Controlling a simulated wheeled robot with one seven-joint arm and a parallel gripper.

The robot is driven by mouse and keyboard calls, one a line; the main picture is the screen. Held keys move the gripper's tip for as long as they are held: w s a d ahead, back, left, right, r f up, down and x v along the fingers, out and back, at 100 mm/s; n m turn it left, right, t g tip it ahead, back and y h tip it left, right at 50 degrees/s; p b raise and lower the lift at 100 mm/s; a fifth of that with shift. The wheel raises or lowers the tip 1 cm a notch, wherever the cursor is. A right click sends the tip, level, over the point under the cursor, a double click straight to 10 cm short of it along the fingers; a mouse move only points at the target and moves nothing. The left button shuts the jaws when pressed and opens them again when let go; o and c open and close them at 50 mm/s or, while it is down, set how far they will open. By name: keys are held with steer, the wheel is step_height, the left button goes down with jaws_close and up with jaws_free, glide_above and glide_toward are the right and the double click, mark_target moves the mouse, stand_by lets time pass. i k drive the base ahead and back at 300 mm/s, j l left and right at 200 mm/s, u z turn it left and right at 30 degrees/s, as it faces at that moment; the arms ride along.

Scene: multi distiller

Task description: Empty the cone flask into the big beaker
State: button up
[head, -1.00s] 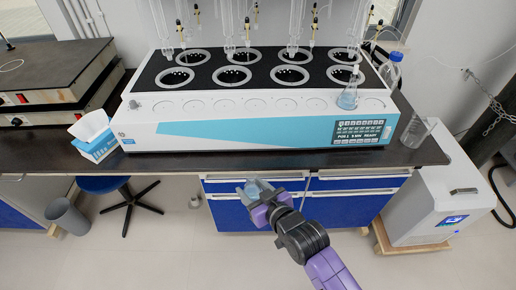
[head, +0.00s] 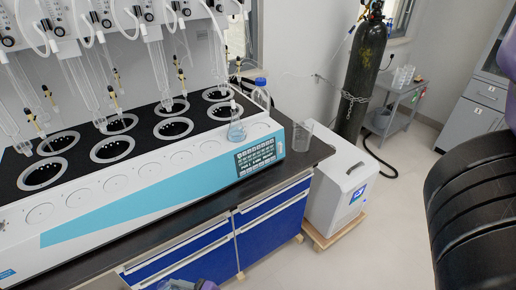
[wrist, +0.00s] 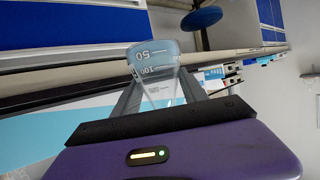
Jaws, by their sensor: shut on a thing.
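My gripper (wrist: 160,103) is shut on a clear cone-shaped flask (wrist: 153,62) with white 50 and 100 marks, seen upside down in the wrist view. Its wide end points away from my gripper. Whether it holds liquid is hard to tell. In the head view, only a bit of purple gripper shows at the bottom edge, in front of the blue drawers. A clear, empty-looking beaker (head: 302,137) stands at the right end of the dark bench. Another cone flask (head: 236,130) with blue liquid stands on the distiller's top, near its right end.
The white and blue distiller (head: 150,205) fills most of the bench, with glass tubes above it. A blue-capped bottle (head: 261,96) stands behind its right end. A white box unit (head: 340,190) stands beside the bench. A black gas cylinder (head: 362,75) stands behind. Open floor lies front right.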

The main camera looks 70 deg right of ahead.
mark_target(302, 135)
steer(key=i+j+z, duration=0.15)
steer(key=z, duration=0.2)
steer(key=j+z, duration=0.15)
steer(key=z, duration=0.8)
steer(key=k, duration=0.05)
